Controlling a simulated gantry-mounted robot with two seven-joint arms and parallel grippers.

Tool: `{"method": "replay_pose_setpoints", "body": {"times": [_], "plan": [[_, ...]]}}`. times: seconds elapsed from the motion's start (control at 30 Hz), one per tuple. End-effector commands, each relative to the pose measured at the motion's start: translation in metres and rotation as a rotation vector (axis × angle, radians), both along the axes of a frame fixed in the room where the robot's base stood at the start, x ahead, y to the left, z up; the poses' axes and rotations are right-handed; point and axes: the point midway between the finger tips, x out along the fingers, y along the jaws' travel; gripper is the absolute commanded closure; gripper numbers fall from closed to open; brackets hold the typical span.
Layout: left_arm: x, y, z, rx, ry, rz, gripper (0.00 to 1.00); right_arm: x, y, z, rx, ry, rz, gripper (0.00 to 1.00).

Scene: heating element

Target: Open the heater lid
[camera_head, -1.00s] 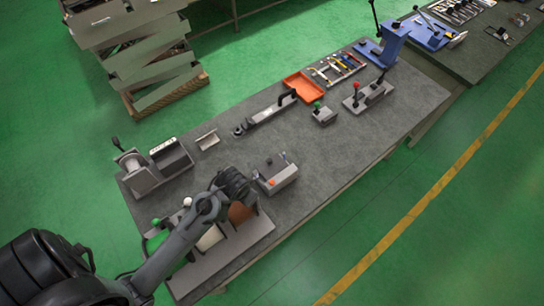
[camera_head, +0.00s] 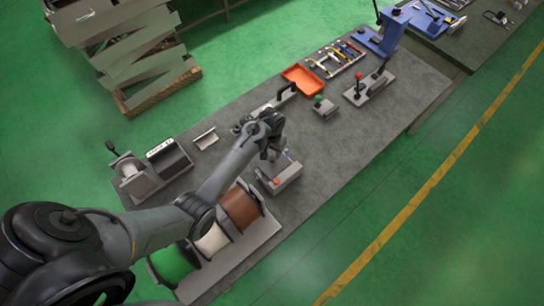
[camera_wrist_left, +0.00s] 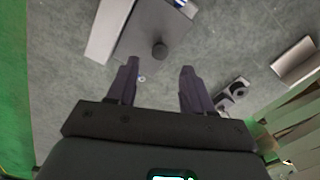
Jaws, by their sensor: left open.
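The heater appears to be the small grey box (camera_head: 284,178) with an orange-red knob, near the middle of the workbench. In the left wrist view a grey box (camera_wrist_left: 175,22) with a round dark knob (camera_wrist_left: 160,50) lies just beyond the fingertips; it looks like the same unit. My left gripper (camera_head: 270,153) hangs over the box's back left side and partly hides it. In the left wrist view the left gripper (camera_wrist_left: 158,72) is open with nothing between its fingers. The knob is ahead of the gap, apart from both fingers. My right gripper is not in view.
A rack with green, white and brown spools (camera_head: 240,207) stands left of the heater, under my left arm. Behind are a black-handled tool (camera_head: 287,94) and a small grey tray (camera_head: 206,138). A green-knobbed block (camera_head: 325,107) stands to the right. The bench front right is clear.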

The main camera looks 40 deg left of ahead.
Motion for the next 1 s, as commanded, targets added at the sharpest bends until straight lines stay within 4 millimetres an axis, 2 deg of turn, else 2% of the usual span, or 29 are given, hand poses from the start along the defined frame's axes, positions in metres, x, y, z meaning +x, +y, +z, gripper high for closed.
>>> {"method": "replay_pose_setpoints", "body": {"times": [0.2,0.4,0.83,1.0], "plan": [[-0.001,0.000,-0.035,0.001,0.001,0.001,0.49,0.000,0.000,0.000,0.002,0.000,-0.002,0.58],[0.000,0.000,-0.055,0.001,-0.001,0.000,0.49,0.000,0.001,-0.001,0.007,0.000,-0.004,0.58],[0.000,0.000,-0.062,0.001,-0.002,0.000,0.49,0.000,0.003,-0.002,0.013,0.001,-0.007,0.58],[0.000,0.000,-0.062,0.001,-0.002,0.000,0.73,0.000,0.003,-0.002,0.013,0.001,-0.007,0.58]]}}
